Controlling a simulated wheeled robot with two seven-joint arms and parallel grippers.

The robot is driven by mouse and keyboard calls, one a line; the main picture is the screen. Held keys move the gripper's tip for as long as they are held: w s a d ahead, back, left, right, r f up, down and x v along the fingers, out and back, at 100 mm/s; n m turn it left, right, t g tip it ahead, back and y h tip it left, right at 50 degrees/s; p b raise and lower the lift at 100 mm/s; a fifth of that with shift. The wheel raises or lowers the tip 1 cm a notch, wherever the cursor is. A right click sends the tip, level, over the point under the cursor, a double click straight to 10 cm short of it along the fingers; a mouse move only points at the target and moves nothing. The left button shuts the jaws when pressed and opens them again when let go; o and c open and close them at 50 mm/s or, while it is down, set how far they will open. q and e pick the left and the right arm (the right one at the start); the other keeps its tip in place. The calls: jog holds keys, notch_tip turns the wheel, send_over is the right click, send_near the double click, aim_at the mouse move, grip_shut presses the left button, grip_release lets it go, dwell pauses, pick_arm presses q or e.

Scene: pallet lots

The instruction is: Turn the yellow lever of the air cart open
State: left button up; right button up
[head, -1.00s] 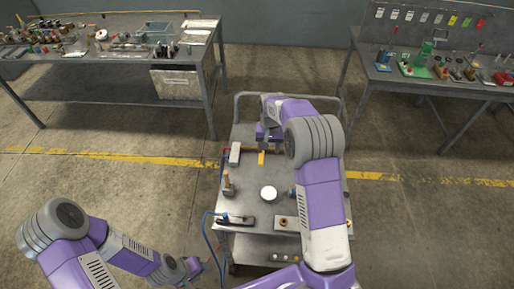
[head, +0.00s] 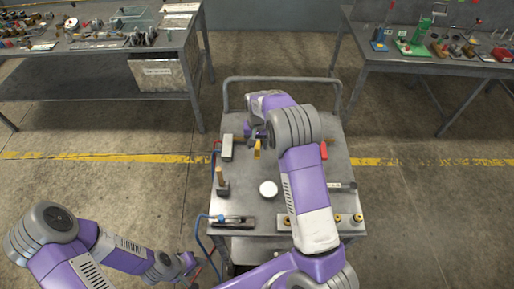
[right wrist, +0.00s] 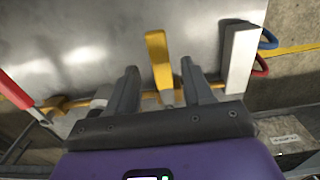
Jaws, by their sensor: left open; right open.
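The air cart (head: 240,190) stands in front of me with its grey top facing up. The yellow lever (head: 257,149) is near the far part of the top. In the right wrist view the lever (right wrist: 158,58) lies across the yellowish pipe (right wrist: 62,101). My right gripper (right wrist: 160,88) is open, its two fingers on either side of the lever's line with gaps to both; contact is not visible. In the head view its fingers are partly hidden by my arm. My left gripper (head: 187,264) is low at the left, beside the cart, open and empty.
A grey block (head: 227,148) is left of the lever, a red handle (head: 323,151) to the right. A wooden-handled tool (head: 222,182), a white round item (head: 268,189) and a black-and-grey tool (head: 232,222) lie nearer. Workbenches stand behind; floor at the cart's sides is clear.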

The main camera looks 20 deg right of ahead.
jog(key=shift+f, duration=1.3)
grip_shut()
